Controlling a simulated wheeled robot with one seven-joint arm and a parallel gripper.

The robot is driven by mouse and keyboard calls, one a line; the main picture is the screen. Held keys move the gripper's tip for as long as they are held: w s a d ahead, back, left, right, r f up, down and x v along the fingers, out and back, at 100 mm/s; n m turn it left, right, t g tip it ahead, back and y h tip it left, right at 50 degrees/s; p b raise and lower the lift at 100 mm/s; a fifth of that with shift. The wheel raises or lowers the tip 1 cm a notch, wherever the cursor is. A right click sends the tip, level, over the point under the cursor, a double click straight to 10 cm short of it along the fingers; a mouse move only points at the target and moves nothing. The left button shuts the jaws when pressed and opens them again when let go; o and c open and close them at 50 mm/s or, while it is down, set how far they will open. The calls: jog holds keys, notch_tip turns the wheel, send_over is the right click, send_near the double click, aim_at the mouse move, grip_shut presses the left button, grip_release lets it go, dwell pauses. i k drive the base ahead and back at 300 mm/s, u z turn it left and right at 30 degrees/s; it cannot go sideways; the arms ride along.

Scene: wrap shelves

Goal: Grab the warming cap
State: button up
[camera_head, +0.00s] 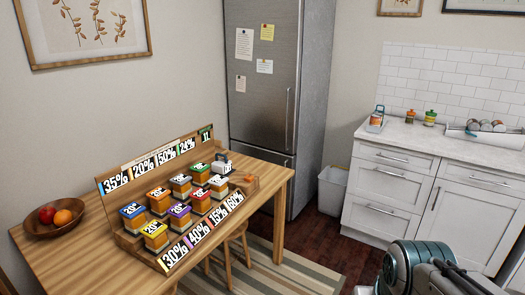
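I cannot tell which item is the warming cap. A wooden rack (125,239) on the table holds several small orange jars in rows. Their lids differ in colour: a blue-lidded jar (132,217), a yellow-lidded jar (155,236), a purple-lidded jar (180,216) and others in red and green. A small white item with dark parts (222,164) sits at the rack's far right end. Teal and dark grey parts of my own arm show at the bottom right. My gripper's fingertips do not show.
The rack stands on a wooden table (85,262), with percent signs along its front and back. A brown fruit bowl (37,228) is at the table's left. A stool (233,250) is tucked close to the table. A fridge (262,90), bin (331,190) and counter (405,135) stand behind.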

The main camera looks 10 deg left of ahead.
aim_at(221, 166)
jog(key=i, duration=3)
jog(key=u, duration=2.2)
jog(key=i, duration=0.5)
jog(key=z, duration=0.05)
